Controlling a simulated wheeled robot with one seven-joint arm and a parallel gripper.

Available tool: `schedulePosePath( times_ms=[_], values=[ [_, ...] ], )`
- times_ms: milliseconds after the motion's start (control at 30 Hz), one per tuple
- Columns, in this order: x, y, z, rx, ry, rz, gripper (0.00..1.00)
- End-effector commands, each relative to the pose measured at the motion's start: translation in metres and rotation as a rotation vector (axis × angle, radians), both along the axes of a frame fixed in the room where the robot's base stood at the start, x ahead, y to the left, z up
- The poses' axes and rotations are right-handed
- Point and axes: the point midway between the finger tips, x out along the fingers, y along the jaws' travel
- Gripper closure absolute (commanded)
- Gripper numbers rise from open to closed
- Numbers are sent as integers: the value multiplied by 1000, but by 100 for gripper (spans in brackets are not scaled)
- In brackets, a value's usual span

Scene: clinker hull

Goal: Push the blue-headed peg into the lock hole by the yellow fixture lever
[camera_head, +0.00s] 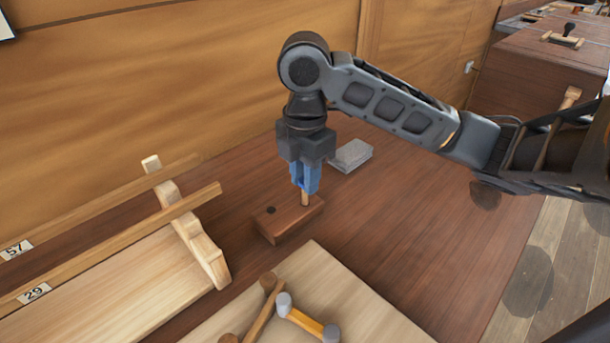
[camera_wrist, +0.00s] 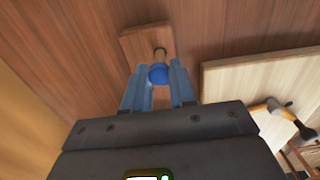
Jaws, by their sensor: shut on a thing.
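The blue-headed peg shows as a blue head (camera_wrist: 158,74) between my finger pads in the wrist view, and its pale wooden shaft (camera_head: 305,199) shows below the fingers in the head view. My gripper (camera_head: 305,187) points down and is shut on the peg, above the right end of a small reddish-brown block (camera_head: 288,224). The block's dark round hole (camera_head: 271,210) is visible toward its left end. The shaft's tip meets the block's top in the picture; I cannot tell whether it is in a hole. I cannot make out a yellow fixture lever for certain.
A pale board (camera_head: 340,290) lies in front, with a yellow-handled hammer (camera_head: 307,319) and a wooden-handled tool (camera_head: 262,312) at it. A pale wooden frame (camera_head: 200,250) stands left. A grey block (camera_head: 351,155) lies behind, near the wall. The bench to the right is clear.

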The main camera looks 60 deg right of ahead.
Motion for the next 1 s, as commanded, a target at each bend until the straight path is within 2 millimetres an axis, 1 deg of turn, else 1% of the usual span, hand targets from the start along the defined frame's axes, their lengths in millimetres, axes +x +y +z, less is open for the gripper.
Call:
schedulePosePath(
  times_ms=[33,733,833,1000],
  values=[
    [0,0,4,0,0,0,99],
    [0,0,36,0,1,1,99],
    [0,0,40,0,1,1,99],
    [0,0,39,0,1,0,99]
  ],
)
